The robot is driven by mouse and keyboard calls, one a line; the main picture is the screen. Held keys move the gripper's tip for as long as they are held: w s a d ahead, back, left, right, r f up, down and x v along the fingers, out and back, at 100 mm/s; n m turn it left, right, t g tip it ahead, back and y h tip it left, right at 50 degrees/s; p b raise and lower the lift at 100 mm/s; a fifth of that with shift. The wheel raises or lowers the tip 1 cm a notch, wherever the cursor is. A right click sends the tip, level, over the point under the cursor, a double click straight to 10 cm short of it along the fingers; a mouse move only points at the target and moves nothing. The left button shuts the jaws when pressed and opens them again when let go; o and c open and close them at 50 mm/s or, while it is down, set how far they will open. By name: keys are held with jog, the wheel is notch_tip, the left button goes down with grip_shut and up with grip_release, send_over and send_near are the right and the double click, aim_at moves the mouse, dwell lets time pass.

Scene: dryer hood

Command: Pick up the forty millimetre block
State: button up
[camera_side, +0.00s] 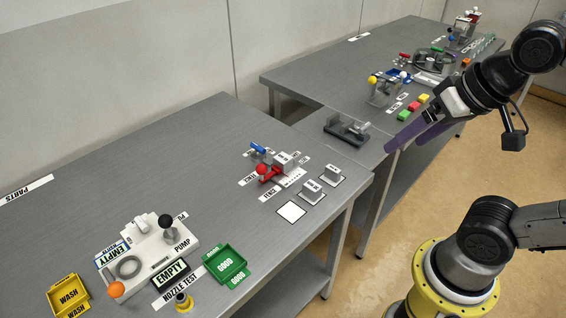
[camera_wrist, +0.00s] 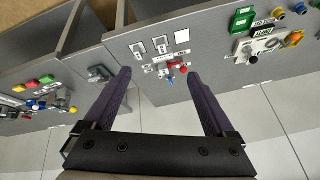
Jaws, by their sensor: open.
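Two small grey blocks stand on white pads near the right edge of the near table, the front block (camera_side: 313,191) and the back block (camera_side: 333,175). In the wrist view they show as the right block (camera_wrist: 161,45) and left block (camera_wrist: 138,49). Their labels are too small to read, so I cannot tell which is forty millimetres. A bare white pad (camera_side: 291,211) lies beside them. A fixture with a red and a blue handle (camera_side: 268,171) stands behind them. My gripper (camera_side: 403,146) is open and empty, raised to the right of the blocks; its fingers (camera_wrist: 158,74) are wide apart.
A dark grey vise-like device (camera_side: 346,129) sits at the near corner of the far table. Red, green and yellow blocks (camera_side: 413,108) lie beyond it. A pump unit (camera_side: 147,253), a green tray (camera_side: 226,264) and a yellow tray (camera_side: 69,295) occupy the near table's front.

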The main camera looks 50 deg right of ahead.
jog(key=w+r+m, duration=0.4)
jog(key=w, duration=0.1)
jog(key=m+g, duration=0.5)
jog(key=m, duration=0.5)
send_over(283, 158)
notch_tip(283, 158, down, 11)
jog(key=shift+g, duration=0.5)
jog(key=f, duration=1.3)
jog(key=shift+w+d, duration=0.2)
jog(key=shift+s+a+f, duration=0.1)
jog(key=shift+f, duration=1.35)
jog(key=shift+s+a+f, duration=0.1)
jog(key=shift+f, duration=1.35)
jog(key=shift+r, duration=0.1)
grip_shut()
